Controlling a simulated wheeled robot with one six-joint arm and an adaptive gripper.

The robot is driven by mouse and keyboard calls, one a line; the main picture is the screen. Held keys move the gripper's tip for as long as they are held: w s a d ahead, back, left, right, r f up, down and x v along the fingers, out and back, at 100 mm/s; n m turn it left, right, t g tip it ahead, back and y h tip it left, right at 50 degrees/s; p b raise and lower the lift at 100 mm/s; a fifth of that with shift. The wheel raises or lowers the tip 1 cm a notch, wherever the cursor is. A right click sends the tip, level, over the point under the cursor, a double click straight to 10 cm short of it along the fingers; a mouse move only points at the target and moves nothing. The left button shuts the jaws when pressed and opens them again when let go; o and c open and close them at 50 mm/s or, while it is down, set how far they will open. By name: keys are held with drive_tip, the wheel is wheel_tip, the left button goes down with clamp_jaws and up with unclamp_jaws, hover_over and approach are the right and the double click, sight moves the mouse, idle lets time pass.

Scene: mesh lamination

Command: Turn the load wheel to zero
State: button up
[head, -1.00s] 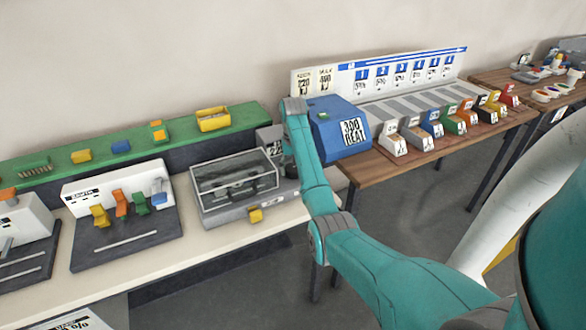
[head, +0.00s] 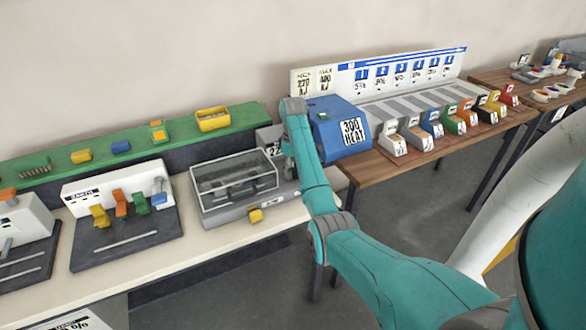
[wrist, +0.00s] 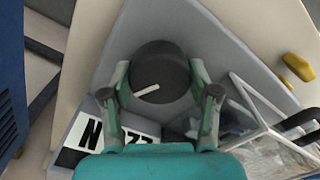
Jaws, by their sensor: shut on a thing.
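The load wheel (wrist: 158,76) is a dark round knob with a white pointer line, on the grey top of a machine in the wrist view. The line slants, its right end a little higher. My gripper (wrist: 160,72) is shut on the wheel, one finger on each side. A black-and-white label (wrist: 140,137) beside it is partly covered by my gripper, so its reading is unclear. In the head view, the machine (head: 235,210) with its clear case stands on the pale bench; my arm hides the wheel and gripper there.
The clear case (wrist: 250,110) stands close to my right finger. A yellow knob (head: 255,215) sticks out at the machine's front. A blue heat unit (head: 335,115) stands just right of my arm. A board with coloured levers (head: 125,225) lies to the left.

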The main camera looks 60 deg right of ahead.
drive_tip(key=n, duration=0.5)
drive_tip(key=shift+n, duration=0.4)
idle(0.3)
drive_tip(key=o, duration=1.2)
drive_tip(key=shift+c, duration=0.2)
drive_tip(key=shift+m, duration=0.3)
